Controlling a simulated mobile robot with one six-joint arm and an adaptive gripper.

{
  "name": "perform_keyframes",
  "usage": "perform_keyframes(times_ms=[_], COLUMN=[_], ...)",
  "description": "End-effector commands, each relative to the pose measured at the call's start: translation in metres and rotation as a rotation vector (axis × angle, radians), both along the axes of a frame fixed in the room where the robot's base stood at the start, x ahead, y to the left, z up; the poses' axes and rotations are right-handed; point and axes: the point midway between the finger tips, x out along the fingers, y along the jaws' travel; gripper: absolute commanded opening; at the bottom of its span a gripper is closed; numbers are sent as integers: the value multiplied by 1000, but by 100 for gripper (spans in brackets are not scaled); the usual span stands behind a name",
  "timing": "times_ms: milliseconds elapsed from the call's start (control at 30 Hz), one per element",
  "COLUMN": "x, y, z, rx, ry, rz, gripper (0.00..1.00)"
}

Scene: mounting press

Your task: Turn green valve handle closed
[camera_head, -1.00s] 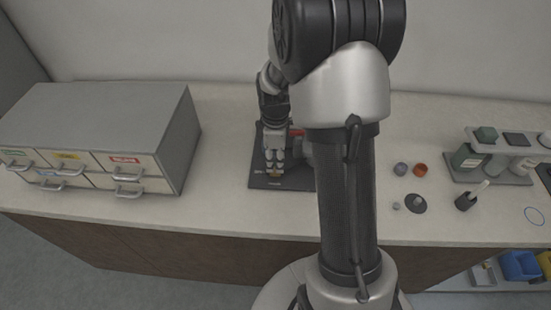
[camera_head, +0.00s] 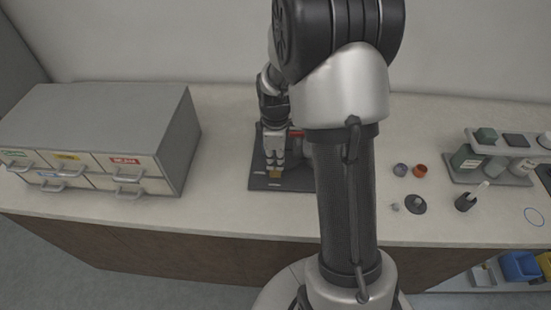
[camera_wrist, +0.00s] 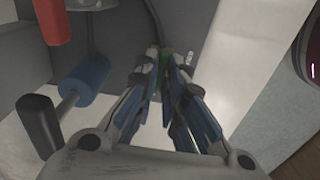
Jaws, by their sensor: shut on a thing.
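My gripper (camera_head: 275,174) points down over the left part of the press's dark base plate (camera_head: 258,186). In the wrist view, my gripper (camera_wrist: 165,62) has its fingers closed in on a small green valve handle (camera_wrist: 166,52). Only slivers of green show between and beside the fingertips, so the handle's angle cannot be told. In the head view a small brownish-yellow piece shows at the fingertips. My arm hides most of the press's right side in the head view.
The wrist view shows a red grip (camera_wrist: 50,20), a blue grip (camera_wrist: 85,76) and a black grip (camera_wrist: 38,122) left of the fingers. A grey drawer cabinet (camera_head: 110,115) stands left on the counter. Small parts and a bottle rack (camera_head: 460,178) stand right.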

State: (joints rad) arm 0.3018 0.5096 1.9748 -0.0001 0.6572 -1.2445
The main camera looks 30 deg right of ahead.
Motion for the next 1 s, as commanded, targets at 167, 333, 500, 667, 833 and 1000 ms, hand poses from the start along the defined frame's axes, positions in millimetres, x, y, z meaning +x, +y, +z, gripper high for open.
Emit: perform_keyframes(times_ms=[167, 333, 500, 667, 833, 1000], x=[0, 0, 0, 0, 0, 0], y=[0, 0, 0, 0, 0, 0], z=[2, 2, 2, 2, 2, 2], rx=[0, 1, 0, 0, 0, 0], ry=[0, 1, 0, 0, 0, 0], rz=[-84, -218, -378, -530, -692, -854], gripper=[0, 0, 0, 0, 0, 0])
